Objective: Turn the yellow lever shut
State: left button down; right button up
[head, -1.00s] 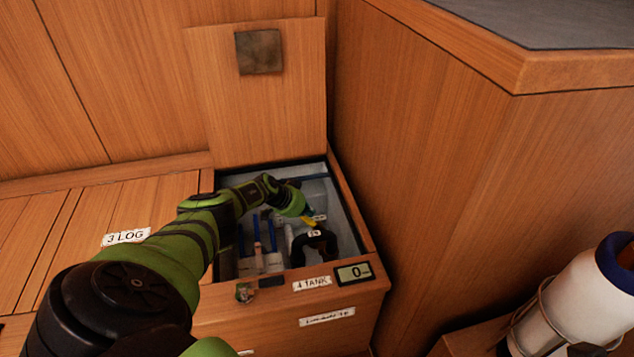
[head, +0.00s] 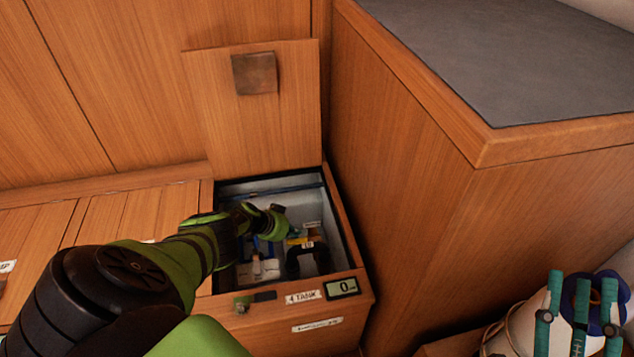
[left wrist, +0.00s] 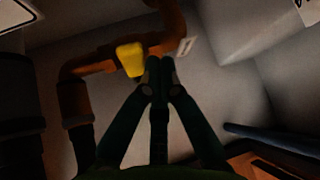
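The yellow lever (left wrist: 131,58) shows in the left wrist view on an orange-brown pipe (left wrist: 165,45). In the head view a bit of its yellow (head: 298,241) shows inside the open locker, beside my left wrist. My left gripper (left wrist: 158,70) has its dark teal fingers drawn together at the tips, with nothing seen between them. The tips are just right of the lever; I cannot tell whether they touch it. In the head view my left fingers are hidden inside the locker. My right gripper (head: 582,280) is at the lower right, its teal fingers spread apart and empty.
The locker's wooden front (head: 270,315) carries a "4 TANK" label and a display (head: 342,287) reading 0. Its lid (head: 255,125) stands raised behind. A tall wooden cabinet (head: 410,160) closes off the right side. A white cylinder (head: 528,328) lies behind my right gripper.

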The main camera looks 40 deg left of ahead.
pick_arm(q)
jog(key=shift+s+d+f, duration=0.1)
jog(key=shift+s+d, duration=0.25)
jog(key=shift+d, duration=0.05)
jog(key=shift+s+d, duration=0.1)
jog(key=shift+d, duration=0.05)
pick_arm(e)
jog(key=shift+w+d+f+m+g+h, duration=0.2)
jog(key=shift+w+f+g+h, duration=0.15)
jog(key=shift+f, duration=0.3)
jog(key=shift+w+d+f+m+g+h, duration=0.15)
jog(key=shift+w+f+g+h, duration=0.15)
jog(key=shift+f, duration=0.3)
pick_arm(q)
jog(key=shift+f, duration=0.1)
pick_arm(e)
jog(key=shift+s, duration=0.1)
pick_arm(q)
jog(key=shift+a+r, duration=0.25)
jog(key=shift+r, duration=1.1)
notch_tip(320, 180, up, 8)
jog(key=shift+w, duration=0.2)
jog(key=shift+a+f, duration=0.1)
